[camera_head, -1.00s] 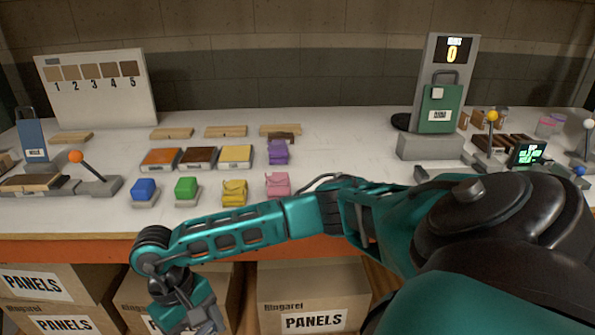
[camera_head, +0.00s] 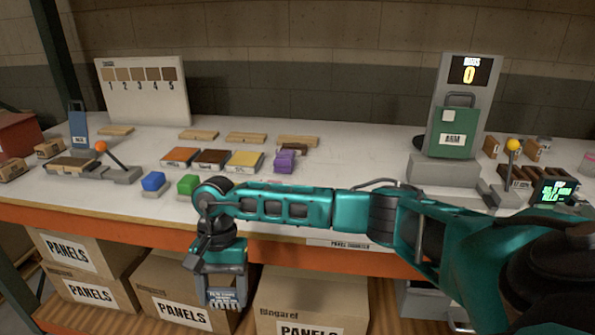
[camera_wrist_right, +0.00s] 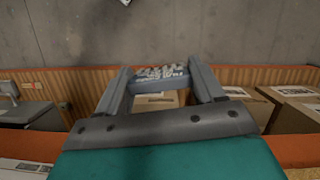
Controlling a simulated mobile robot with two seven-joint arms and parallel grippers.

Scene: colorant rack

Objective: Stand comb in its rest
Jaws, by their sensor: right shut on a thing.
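My right gripper (camera_head: 226,292) hangs in front of the table's front edge, below the level of its top. It is shut on the comb (camera_head: 228,296), a flat blue-grey piece with lettering and a row of teeth pointing down. In the right wrist view the comb (camera_wrist_right: 160,76) spans between the two grey fingers of the gripper (camera_wrist_right: 160,88). I cannot pick out the comb's rest for certain. My forearm covers part of the table's front. My left gripper is not in view.
The white table (camera_head: 100,195) carries colored blocks, including a blue one (camera_head: 153,182) and a green one (camera_head: 188,185), and a lever with an orange knob (camera_head: 101,146). A green case (camera_head: 452,130) stands at right. Cardboard boxes (camera_head: 312,298) fill the shelf below.

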